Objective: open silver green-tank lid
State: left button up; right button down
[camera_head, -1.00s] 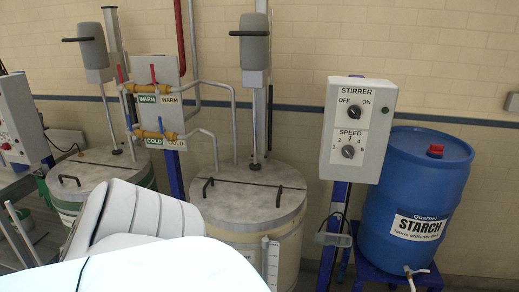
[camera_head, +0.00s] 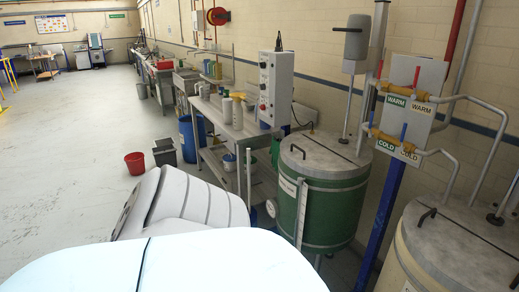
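The green tank (camera_head: 336,211) stands right of centre in the head view. Its round silver lid (camera_head: 330,158) lies flat and shut on top, with a dark seam across it. A black handle (camera_head: 298,151) sits on the near left part of the lid. A stirrer motor (camera_head: 352,43) with a thin shaft hangs over the back part of the lid. Neither of my grippers is in view. A white part of my own body fills the bottom left and ends short of the tank.
A cream tank (camera_head: 455,250) stands at the right edge. A valve panel (camera_head: 408,110) on a blue post is between the tanks. A bench (camera_head: 240,130) with bottles and a control box (camera_head: 275,85) is behind. A red bucket (camera_head: 135,163) is on the floor; open floor lies left.

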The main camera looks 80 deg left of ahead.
aim_at(308, 149)
jog(key=u, duration=2.05)
jog(key=i+j+z, duration=0.2)
jog(key=z, duration=0.25)
jog(key=i+j+z, duration=0.1)
jog(key=j+z, duration=0.35)
jog(key=i+j+z, duration=0.15)
jog(key=j, duration=0.15)
jog(key=j+z, duration=0.1)
jog(key=j, duration=0.2)
jog(key=i+j+z, duration=0.15)
jog(key=j, duration=0.2)
jog(key=i+j, duration=0.1)
jog(key=j, duration=0.6)
jog(key=i+j+z, duration=0.15)
jog(key=j, duration=1.3)
